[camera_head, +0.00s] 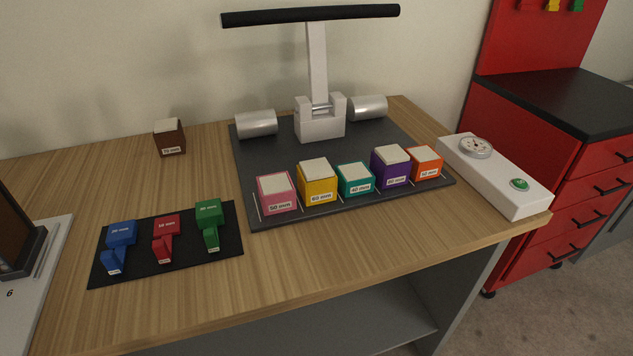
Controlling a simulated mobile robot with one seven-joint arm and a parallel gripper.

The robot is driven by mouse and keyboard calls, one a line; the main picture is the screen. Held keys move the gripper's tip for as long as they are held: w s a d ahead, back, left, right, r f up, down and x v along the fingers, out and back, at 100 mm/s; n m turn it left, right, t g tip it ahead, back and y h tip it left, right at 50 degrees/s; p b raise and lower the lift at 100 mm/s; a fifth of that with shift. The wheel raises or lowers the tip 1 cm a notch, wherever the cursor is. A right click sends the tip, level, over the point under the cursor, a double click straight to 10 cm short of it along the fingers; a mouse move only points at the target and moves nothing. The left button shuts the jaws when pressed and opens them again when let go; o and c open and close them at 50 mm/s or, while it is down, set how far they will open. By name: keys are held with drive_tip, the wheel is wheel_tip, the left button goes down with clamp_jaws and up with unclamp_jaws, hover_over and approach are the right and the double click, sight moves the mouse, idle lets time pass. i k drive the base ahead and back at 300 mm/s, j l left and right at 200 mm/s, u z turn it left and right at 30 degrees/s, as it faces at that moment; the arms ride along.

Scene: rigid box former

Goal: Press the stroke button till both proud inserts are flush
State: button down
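The green stroke button (519,184) is on the near end of a white control box (521,202) at the right of the table. A round dial gauge (476,147) sits at the box's far end. A row of white-topped blocks stands on the dark base plate (262,169): pink (279,195), yellow (318,186), teal (356,182), purple (391,169) and orange (426,165). Yellow and purple look taller than their neighbours. I cannot tell which inserts stand proud. My gripper is not in view.
A press frame (317,60) with a black top bar (311,15) stands behind the row, between two silver cylinders. Blue, red and green pieces lie on a black mat (145,272) at left. A brown block (170,140) stands behind. A red cabinet (565,140) adjoins right.

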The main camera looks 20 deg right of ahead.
sight(520, 183)
drive_tip(key=l+z, duration=0.25)
drive_tip(key=z, duration=0.15)
drive_tip(key=l+z, duration=0.25)
drive_tip(key=z, duration=0.15)
drive_tip(key=l+z, duration=0.25)
drive_tip(key=z, duration=0.15)
drive_tip(key=i, duration=0.05)
